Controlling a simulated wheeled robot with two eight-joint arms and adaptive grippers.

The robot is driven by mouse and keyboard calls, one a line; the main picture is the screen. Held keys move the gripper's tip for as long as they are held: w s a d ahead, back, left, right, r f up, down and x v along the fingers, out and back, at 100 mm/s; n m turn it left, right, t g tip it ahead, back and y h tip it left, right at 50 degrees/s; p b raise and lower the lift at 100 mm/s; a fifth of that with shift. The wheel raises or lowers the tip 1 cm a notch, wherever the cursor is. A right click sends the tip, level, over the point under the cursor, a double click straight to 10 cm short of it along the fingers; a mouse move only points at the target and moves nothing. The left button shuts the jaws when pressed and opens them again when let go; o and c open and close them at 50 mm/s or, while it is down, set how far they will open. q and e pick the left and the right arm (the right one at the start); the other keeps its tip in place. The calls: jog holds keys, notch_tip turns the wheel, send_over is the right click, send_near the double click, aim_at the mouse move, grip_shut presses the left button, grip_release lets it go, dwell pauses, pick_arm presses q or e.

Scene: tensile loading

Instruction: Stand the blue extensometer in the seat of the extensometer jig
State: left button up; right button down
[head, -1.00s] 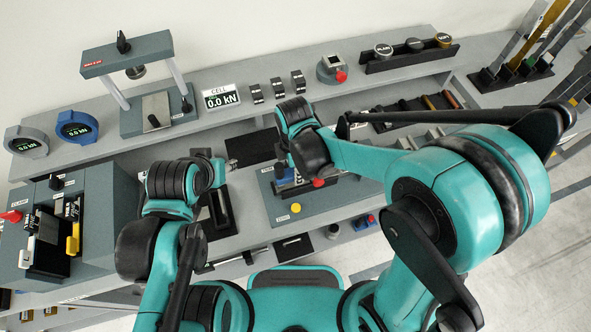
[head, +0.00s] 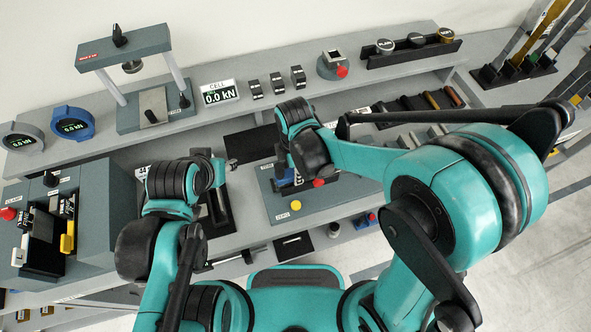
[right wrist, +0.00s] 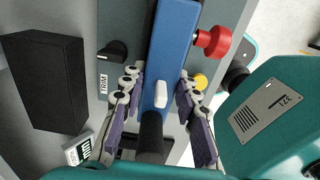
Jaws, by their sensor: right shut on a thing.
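The blue extensometer (right wrist: 176,45) is a long blue body with a white nub, between the purple-padded fingers of my right gripper (right wrist: 158,105) in the right wrist view. My right gripper is shut on it. A black cylinder shows just below the blue body. The grey extensometer jig (head: 328,200) is under my right gripper in the head view, with a red knob (head: 318,183) and a yellow button (head: 296,205). The arm largely hides the extensometer there, and I cannot tell whether it is in the seat. My left gripper (head: 219,171) is left of the jig; its fingers are unclear.
A small press frame (head: 128,48) and a load-cell display (head: 219,93) stand on the back shelf. Two round gauges, one blue (head: 72,124), are at the left. A dark clamp station (head: 95,195) is at the front left. A dark block (right wrist: 42,80) lies near the jig.

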jog(key=shift+f+b, duration=0.3)
jog(key=shift+f, duration=0.05)
jog(key=c, duration=1)
grip_release()
jog(key=shift+c, duration=0.2)
jog(key=shift+r, duration=0.1)
notch_tip(320, 180, up, 12)
jog(key=shift+f, duration=0.1)
jog(key=s+d+f+m+t+b, duration=0.1)
jog(key=s+d+m+t+b, duration=0.1)
jog(key=d+m, duration=0.7)
jog(key=s+d+f+m+t+b, duration=0.2)
jog(key=d+m+t, duration=0.3)
jog(key=d+m, duration=0.3)
jog(key=s+m, duration=0.1)
jog(key=m, duration=0.3)
jog(key=shift+d+f+m, duration=0.2)
jog(key=shift+d+m, duration=0.1)
jog(key=shift+d, duration=0.1)
